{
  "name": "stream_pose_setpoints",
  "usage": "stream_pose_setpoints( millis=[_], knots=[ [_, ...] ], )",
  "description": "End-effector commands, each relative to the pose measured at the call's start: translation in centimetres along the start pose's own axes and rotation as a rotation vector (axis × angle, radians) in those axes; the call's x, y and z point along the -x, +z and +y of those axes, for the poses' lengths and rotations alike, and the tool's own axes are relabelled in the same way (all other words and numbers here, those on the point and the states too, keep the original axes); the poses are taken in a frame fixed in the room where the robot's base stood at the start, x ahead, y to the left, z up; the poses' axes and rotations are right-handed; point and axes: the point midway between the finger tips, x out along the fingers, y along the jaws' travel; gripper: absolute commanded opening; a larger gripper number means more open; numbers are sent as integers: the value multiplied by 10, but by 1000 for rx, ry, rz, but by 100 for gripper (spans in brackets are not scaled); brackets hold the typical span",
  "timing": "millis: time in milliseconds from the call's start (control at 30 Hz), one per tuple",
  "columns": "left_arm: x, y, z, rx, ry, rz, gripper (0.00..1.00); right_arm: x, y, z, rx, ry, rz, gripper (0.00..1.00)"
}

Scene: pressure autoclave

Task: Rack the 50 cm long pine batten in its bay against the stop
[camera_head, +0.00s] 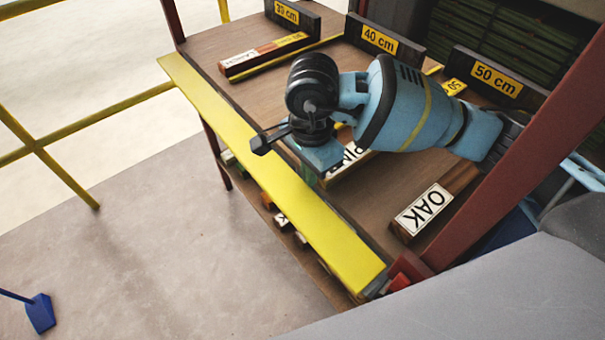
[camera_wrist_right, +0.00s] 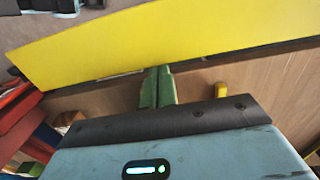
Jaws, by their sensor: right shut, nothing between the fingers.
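The pine batten (camera_head: 346,172) lies on the brown shelf, its near end with the white label showing below my right arm. Its middle is hidden by the arm. A yellow tag reading 50 (camera_head: 454,88), apparently at its far end, lies close to the dark stop block (camera_head: 493,80) marked 50 cm. I cannot tell whether they touch. My right gripper (camera_head: 322,180) points down at the batten's near end, mostly hidden. In the right wrist view its green fingers (camera_wrist_right: 157,75) are together and empty, near the yellow front board. My left gripper is not in view.
A yellow board (camera_head: 270,170) runs along the shelf's front edge. An oak batten (camera_head: 430,205) lies to the right, a larch batten (camera_head: 262,55) in the 30 cm bay. A 40 cm stop (camera_head: 380,42) stands between. A red post (camera_head: 520,140) rises at right.

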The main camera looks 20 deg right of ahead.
Motion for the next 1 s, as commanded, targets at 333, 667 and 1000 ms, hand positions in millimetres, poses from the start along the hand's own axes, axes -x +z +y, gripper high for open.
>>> stream_pose_setpoints(
  millis=[333,667,1000],
  knots=[
    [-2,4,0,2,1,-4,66,-1,-14,0,-5,2,1,0],
    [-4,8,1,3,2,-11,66,0,-38,0,-2,1,2,0],
    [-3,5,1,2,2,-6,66,0,-36,0,-2,1,2,0]
  ],
)
